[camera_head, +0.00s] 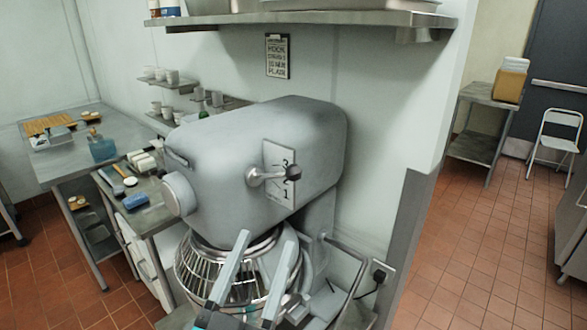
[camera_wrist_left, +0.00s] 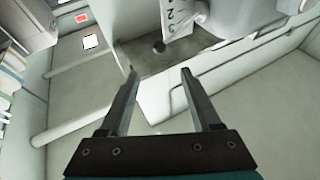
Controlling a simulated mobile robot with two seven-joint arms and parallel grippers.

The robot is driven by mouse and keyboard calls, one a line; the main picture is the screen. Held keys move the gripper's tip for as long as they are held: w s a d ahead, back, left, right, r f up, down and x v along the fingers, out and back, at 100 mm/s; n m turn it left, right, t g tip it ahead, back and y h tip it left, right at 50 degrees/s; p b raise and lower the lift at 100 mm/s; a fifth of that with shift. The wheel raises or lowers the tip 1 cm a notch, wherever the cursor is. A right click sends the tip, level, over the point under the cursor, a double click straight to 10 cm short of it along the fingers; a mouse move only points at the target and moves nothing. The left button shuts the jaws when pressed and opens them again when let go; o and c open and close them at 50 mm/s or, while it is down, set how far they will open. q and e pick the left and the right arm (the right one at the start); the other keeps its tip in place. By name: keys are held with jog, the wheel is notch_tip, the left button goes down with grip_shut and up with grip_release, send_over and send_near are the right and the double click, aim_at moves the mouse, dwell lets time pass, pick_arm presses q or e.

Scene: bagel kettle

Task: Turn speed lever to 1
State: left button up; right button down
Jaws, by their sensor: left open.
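The speed lever (camera_head: 272,176) is on the side of the large grey mixer (camera_head: 225,135). It is a short metal arm with a dark round knob (camera_head: 293,172). The lever points right across a white number plate (camera_head: 279,155), with 3 showing above the knob and 1 below it. My right gripper is not seen.
The wire bowl guard (camera_head: 195,272) sits under the mixer head. A shelf (camera_head: 300,18) hangs above on the wall. A steel table (camera_head: 60,160) with bottles and trays stands at left. A wall edge (camera_head: 410,235) rises at right, with open tiled floor beyond.

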aim_at(291, 180)
pick_arm(q)
jog(key=p+x, duration=0.3)
jog(key=x, duration=1.1)
jog(key=shift+w+d+p, duration=0.15)
jog(key=shift+w+p, duration=0.1)
jog(key=shift+p, duration=0.15)
jog(key=shift+c, duration=0.3)
jog(key=c, duration=0.9)
grip_shut()
jog(key=shift+f, duration=0.15)
